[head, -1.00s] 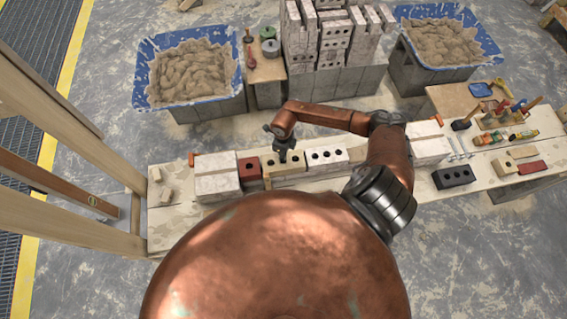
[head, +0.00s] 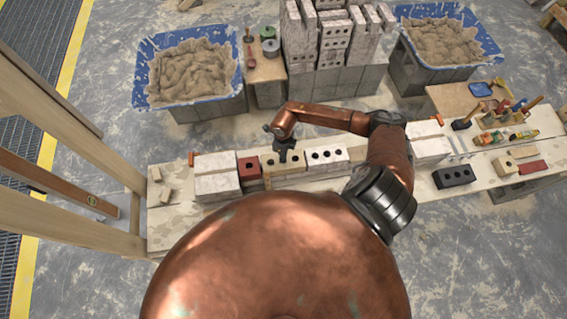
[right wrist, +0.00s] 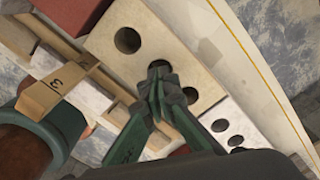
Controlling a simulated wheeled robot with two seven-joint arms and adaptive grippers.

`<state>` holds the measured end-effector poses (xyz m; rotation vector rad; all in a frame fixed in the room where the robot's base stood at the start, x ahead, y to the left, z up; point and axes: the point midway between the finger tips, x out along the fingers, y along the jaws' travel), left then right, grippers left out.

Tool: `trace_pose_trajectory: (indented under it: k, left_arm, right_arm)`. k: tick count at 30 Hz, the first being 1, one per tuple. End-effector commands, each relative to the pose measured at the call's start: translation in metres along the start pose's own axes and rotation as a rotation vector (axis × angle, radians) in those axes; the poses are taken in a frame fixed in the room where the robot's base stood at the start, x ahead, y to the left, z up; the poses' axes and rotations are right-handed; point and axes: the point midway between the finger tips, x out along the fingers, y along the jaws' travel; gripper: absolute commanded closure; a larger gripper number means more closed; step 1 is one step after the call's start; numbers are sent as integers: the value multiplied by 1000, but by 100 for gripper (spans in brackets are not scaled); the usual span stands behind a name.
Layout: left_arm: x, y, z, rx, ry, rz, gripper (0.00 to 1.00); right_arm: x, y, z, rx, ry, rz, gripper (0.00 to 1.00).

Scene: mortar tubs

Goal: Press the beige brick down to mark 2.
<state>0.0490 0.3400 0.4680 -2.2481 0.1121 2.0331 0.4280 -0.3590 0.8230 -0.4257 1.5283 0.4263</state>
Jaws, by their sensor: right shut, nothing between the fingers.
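The beige brick (head: 268,164) lies in the row of bricks on the plank, between a red brick and a white holed brick. My right gripper (head: 288,158) points down at its top near the middle. In the right wrist view, the beige brick (right wrist: 197,82) shows three round holes, and my shut, empty right gripper (right wrist: 163,80) has its fingertips over the middle hole; whether they touch is unclear. A wooden strip with marks (right wrist: 50,97) stands beside the brick; one figure looks like a 3. Mark 2 cannot be made out. My left gripper is not in view.
The red brick (head: 249,168) adjoins on the left, the white holed brick (head: 327,157) on the right. A dark brick (head: 454,176) and tools lie farther right. Mortar tubs (head: 190,72) and stacked bricks stand behind. Wooden posts (head: 75,120) rise at left.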

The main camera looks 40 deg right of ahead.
Motion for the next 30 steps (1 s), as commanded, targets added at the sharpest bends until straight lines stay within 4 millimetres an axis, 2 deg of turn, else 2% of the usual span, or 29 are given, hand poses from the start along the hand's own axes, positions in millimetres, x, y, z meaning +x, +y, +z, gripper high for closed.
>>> trace_pose_trajectory:
  k: [18,30]
  left_arm:
    - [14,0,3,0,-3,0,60]
    - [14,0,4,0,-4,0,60]
  right_arm:
    - [16,0,0,0,0,0,100]
    - [16,0,0,0,0,0,100]
